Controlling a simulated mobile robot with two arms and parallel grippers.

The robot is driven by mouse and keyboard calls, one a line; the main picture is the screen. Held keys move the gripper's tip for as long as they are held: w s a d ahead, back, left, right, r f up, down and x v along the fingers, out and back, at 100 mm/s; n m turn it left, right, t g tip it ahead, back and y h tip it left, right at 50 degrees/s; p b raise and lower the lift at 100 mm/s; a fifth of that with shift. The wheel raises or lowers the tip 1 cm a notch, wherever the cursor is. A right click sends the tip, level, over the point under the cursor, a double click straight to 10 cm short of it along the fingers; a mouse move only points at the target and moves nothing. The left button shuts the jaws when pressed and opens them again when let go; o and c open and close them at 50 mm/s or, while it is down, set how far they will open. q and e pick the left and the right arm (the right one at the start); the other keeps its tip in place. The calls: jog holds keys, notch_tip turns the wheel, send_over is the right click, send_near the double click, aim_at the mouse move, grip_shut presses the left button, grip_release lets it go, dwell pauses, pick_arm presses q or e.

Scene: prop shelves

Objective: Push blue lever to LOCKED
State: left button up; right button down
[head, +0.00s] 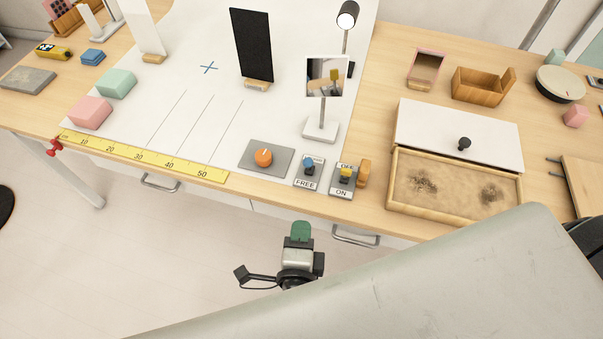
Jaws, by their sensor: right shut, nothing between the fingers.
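The blue lever (309,166) stands on a small grey plate near the table's front edge. The plate's near label (305,184) reads FREE; the far label, behind the lever, is too small and partly covered to read. I cannot tell for sure which way the lever leans. My right gripper (300,229), with green fingertips, is shut and empty. In the picture it is below the lever plate, in front of the table edge, and apart from the lever. My left gripper is not in view.
A yellow lever (345,174) with ON and OFF labels stands just right, with a wooden block (364,173) beside it. An orange knob (264,157) is on the left. A mirror on a stand (321,130) is behind. A sand tray (453,211) lies further right.

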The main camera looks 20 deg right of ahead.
jog(key=p, duration=0.3)
send_near(309, 166)
jog(key=x, duration=0.7)
jog(key=shift+w+f, duration=0.25)
jog(key=shift+f, duration=0.2)
